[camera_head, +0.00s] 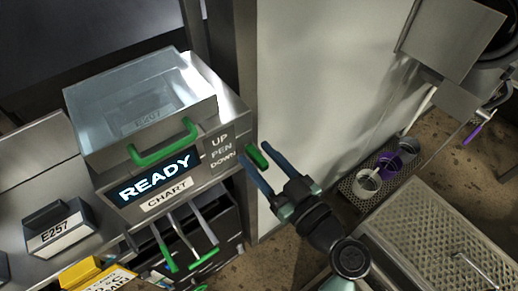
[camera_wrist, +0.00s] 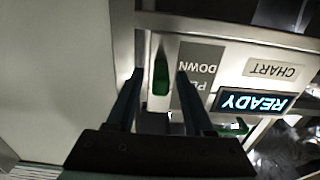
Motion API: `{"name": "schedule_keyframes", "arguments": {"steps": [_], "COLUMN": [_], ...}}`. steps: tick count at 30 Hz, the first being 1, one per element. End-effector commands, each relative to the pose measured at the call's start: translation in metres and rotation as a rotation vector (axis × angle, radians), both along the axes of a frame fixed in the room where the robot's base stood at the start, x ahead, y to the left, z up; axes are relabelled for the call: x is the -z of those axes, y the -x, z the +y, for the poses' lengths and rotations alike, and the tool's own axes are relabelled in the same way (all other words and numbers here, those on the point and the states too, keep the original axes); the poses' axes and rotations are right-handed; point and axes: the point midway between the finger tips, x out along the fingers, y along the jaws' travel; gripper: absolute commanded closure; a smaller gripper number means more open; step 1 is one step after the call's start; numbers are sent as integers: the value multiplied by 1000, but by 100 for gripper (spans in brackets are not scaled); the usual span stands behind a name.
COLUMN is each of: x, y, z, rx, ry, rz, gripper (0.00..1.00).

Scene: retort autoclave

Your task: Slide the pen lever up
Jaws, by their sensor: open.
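The green pen lever (camera_head: 257,156) sticks out at the right side of the panel marked "UP PEN DOWN" (camera_head: 220,150). In the wrist view, which shows the panel upside down, the green lever (camera_wrist: 161,74) stands beside the word "DOWN" (camera_wrist: 198,67). My gripper (camera_head: 253,152) is open, with one blue finger on each side of the lever. In the wrist view, my gripper (camera_wrist: 158,76) shows a gap between each finger and the lever. Whether the fingertips reach past the lever's end is hard to tell.
A clear box with a green handle (camera_head: 163,143) sits above the lit "READY" display (camera_head: 155,178). Levers with green ends (camera_head: 170,260) hang below the "CHART" label. A pale wall (camera_head: 320,100) stands behind my gripper. Cups (camera_head: 367,182) and a perforated metal tray (camera_head: 440,228) are at right.

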Motion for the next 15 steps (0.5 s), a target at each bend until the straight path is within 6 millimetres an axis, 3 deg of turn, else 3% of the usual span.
{"name": "schedule_keyframes", "arguments": {"steps": [10,15], "x": [1,0], "y": [-4,-4], "z": [3,3], "rx": [0,0], "ry": [1,1], "rz": [1,1], "gripper": [48,76]}}
